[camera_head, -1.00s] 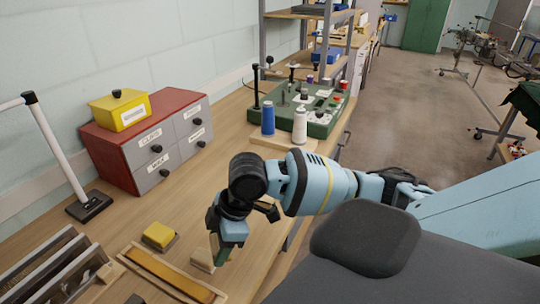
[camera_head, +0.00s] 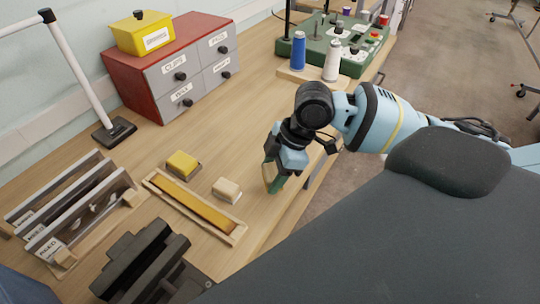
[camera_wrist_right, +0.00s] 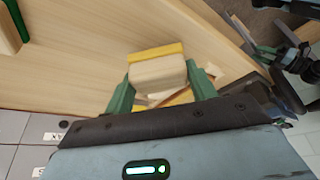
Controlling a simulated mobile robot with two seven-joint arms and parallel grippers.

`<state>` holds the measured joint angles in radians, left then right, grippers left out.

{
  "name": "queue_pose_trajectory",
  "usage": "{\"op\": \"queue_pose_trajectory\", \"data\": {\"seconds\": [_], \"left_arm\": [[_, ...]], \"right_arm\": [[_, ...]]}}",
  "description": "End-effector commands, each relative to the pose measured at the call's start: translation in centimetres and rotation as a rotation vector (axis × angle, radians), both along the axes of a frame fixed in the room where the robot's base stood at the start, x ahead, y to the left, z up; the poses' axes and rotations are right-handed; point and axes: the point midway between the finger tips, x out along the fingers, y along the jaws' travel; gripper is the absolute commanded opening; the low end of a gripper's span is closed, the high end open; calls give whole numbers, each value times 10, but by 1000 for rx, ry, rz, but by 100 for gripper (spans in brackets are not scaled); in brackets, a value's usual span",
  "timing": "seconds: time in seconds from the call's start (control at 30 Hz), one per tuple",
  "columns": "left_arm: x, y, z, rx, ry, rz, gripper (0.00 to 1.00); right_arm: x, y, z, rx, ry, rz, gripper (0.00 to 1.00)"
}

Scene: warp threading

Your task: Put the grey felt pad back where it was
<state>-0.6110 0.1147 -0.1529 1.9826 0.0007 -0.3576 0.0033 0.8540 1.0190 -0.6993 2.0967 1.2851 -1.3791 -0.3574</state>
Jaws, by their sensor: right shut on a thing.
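My right gripper (camera_head: 274,178) is above the bench near its front edge, right of a small pale block. In the right wrist view its green fingers (camera_wrist_right: 161,90) are closed on a pale block with a yellow edge (camera_wrist_right: 158,74). In the head view the held block is mostly hidden by the gripper. A pale block (camera_head: 227,188) with a darker base lies on the bench, and a yellow block (camera_head: 182,163) with a grey-brown base lies farther left. I cannot tell for certain which piece is the grey felt pad. My left gripper is not in view.
A wooden tray with an amber strip (camera_head: 195,208) lies beside the blocks. Slotted racks (camera_head: 75,205), a dark clamp-like fixture (camera_head: 150,265), a red drawer cabinet (camera_head: 135,88) and thread spools (camera_head: 298,52) surround it. The wooden bench middle (camera_head: 245,120) is clear.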

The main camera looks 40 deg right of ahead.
Motion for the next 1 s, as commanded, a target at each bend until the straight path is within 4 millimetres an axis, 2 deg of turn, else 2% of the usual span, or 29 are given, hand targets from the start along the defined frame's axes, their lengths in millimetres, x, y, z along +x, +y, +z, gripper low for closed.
{"op": "queue_pose_trajectory", "data": {"seconds": [0.03,0.2,0.4,0.8,1.0], "left_arm": [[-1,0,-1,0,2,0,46],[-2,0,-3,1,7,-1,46],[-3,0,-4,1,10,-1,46],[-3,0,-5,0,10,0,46],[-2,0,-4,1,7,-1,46]], "right_arm": [[11,-7,-1,1,1,-5,35],[42,-24,-5,1,0,-3,35],[63,-37,-7,1,1,-1,35],[75,-45,-8,0,1,-2,35],[73,-45,-38,-1,3,0,35]]}}
